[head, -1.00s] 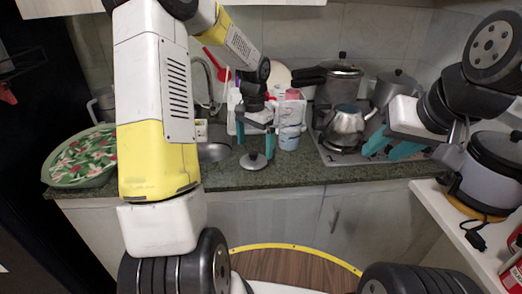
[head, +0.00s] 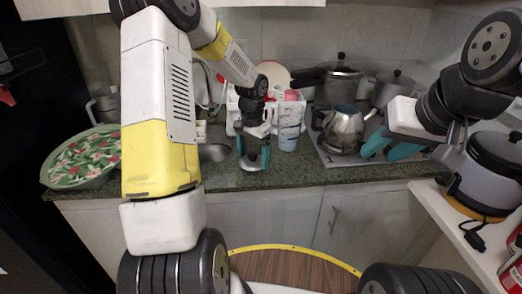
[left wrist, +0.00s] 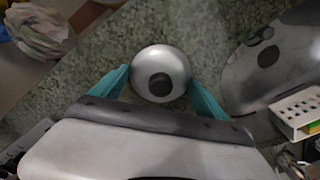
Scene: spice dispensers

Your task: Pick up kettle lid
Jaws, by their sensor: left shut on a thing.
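The kettle lid (head: 253,168) is a small silver disc at the front of the counter, below my left gripper (head: 254,157). In the left wrist view the lid (left wrist: 160,58) shows from above with its dark round knob. The teal fingers of my left gripper (left wrist: 160,77) are shut on it from both sides. I cannot tell whether the lid still touches the counter. The silver kettle (head: 344,130) stands on the stove at the right with its top open. My right gripper (head: 390,147) is open and empty, beside the kettle.
A white rack (head: 270,108) and a patterned cup (head: 289,136) stand just behind the left gripper. The sink (head: 214,153) lies to the left. A pressure cooker (head: 338,85) and a pot (head: 392,88) stand behind the kettle. The counter (head: 300,175) front is clear.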

